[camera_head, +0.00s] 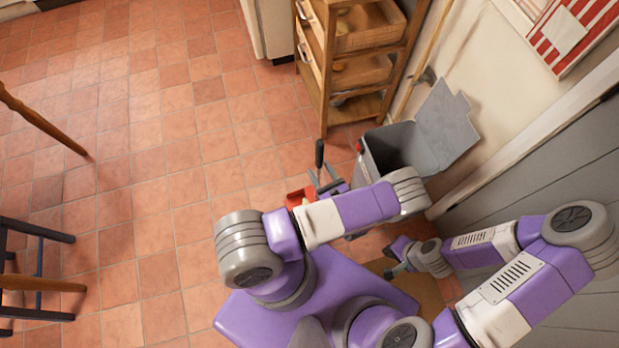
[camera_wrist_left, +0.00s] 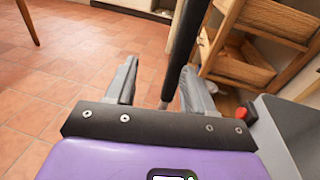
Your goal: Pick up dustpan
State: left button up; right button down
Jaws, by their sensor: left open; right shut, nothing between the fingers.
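The dustpan shows in the head view as a red pan (camera_head: 298,197) on the tiled floor, partly hidden by my left arm. An upright black handle (camera_head: 319,153) rises beside it and appears to belong to it. My left gripper (camera_head: 324,180) is open at the handle. In the left wrist view, the black handle (camera_wrist_left: 184,42) stands near the right finger of my left gripper (camera_wrist_left: 158,88), and its lower end shows between the fingers. Contact cannot be told. My right gripper (camera_head: 393,262) is shut and empty, low at the right, away from the dustpan.
A grey bin (camera_head: 385,152) with its lid (camera_head: 445,125) raised stands just right of my left gripper. A wooden drawer shelf (camera_head: 322,75) stands behind it, by the wall. Dark chair legs (camera_head: 40,230) are at the left. The tiled floor between is clear.

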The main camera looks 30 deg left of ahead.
aim_at(321, 161)
pick_arm(q)
jog(key=shift+w+d+r+m+t, duration=0.2)
jog(key=shift+w+m+t, duration=0.3)
jog(key=shift+w+t, duration=0.1)
jog(key=shift+w+a, duration=0.2)
jog(key=shift+w, duration=0.1)
jog(key=b+x, duration=0.1)
jog(key=x, duration=0.3)
jog(key=f+b+x, duration=0.1)
jog(key=x, duration=0.1)
jog(key=shift+w+d+f+b, duration=0.1)
jog(key=shift+w+b, duration=0.2)
jog(key=shift+w+a, duration=0.15)
jog(key=shift+a, duration=0.1)
jog(key=shift+c, duration=0.4)
grip_shut()
